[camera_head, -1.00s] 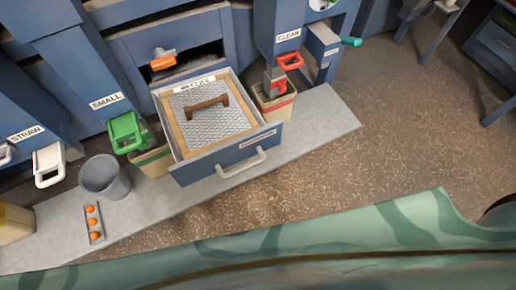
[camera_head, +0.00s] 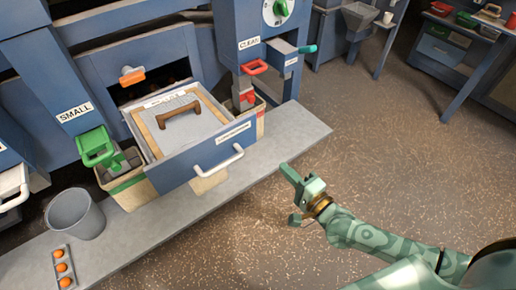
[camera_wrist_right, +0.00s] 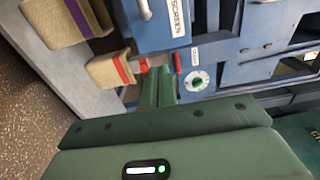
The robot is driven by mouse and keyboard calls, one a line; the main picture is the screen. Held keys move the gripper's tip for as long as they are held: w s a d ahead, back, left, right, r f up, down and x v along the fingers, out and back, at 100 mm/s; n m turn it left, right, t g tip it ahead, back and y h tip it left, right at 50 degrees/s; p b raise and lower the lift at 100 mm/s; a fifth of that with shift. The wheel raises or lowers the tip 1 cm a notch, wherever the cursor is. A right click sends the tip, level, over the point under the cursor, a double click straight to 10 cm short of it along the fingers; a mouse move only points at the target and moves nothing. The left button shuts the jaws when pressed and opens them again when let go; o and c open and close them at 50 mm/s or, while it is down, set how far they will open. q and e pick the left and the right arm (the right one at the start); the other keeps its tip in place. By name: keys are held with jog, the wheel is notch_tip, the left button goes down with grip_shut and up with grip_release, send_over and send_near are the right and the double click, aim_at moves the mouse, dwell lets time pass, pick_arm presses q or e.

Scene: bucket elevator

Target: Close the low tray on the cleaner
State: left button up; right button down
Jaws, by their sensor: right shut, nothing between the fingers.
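A blue drawer-like tray (camera_head: 210,155) stands pulled out from the blue machine over the grey ledge. It has a white bar handle (camera_head: 218,162) on its front and a mesh screen in a wooden frame (camera_head: 192,105) with a brown grip inside. In the right wrist view a blue front (camera_wrist_right: 165,22) bears a label reading SCREEN. My right gripper (camera_head: 286,170) is shut and empty, to the right of the tray's handle and apart from it. Its fingers (camera_wrist_right: 158,82) are together in the wrist view. My left gripper is out of view.
A green spout (camera_head: 95,147) and a red one (camera_head: 254,68) flank the tray, with sacks below. A grey bucket (camera_head: 75,222) stands on the ledge (camera_head: 240,185). The floor at right is clear.

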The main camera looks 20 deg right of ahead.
aim_at(250, 134)
jog(key=b+x, duration=0.1)
jog(key=x, duration=0.5)
jog(key=b+x, duration=0.1)
jog(key=x, duration=0.6)
jog(key=shift+f, duration=0.2)
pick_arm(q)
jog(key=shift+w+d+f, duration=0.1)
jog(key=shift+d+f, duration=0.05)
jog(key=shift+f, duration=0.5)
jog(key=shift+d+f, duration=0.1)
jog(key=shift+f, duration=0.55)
pick_arm(e)
jog(key=shift+w+a+r, duration=0.1)
jog(key=shift+w+a, duration=0.05)
jog(key=shift+w, duration=0.25)
pick_arm(q)
jog(key=shift+b, duration=0.3)
